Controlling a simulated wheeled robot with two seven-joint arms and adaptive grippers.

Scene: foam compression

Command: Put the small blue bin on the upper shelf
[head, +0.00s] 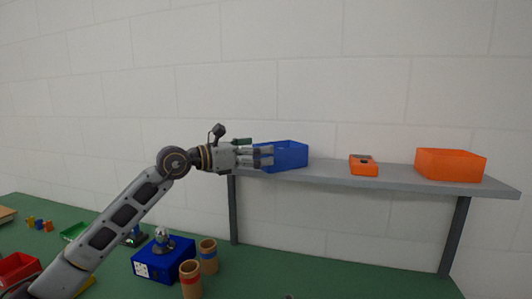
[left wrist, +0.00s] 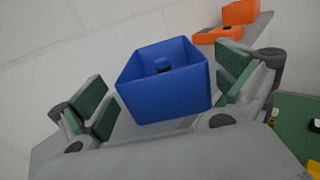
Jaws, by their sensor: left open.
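The small blue bin (head: 290,156) sits at the left end of the grey upper shelf (head: 395,181) in the head view. My right gripper is not in view.
An orange device (head: 363,166) and an orange bin (head: 450,164) stand farther right on the shelf. Below, the green table (head: 330,270) holds a blue box (head: 152,266), brown cups (head: 190,280) and a red bin (head: 18,268). The shelf between the blue bin and orange device is clear.

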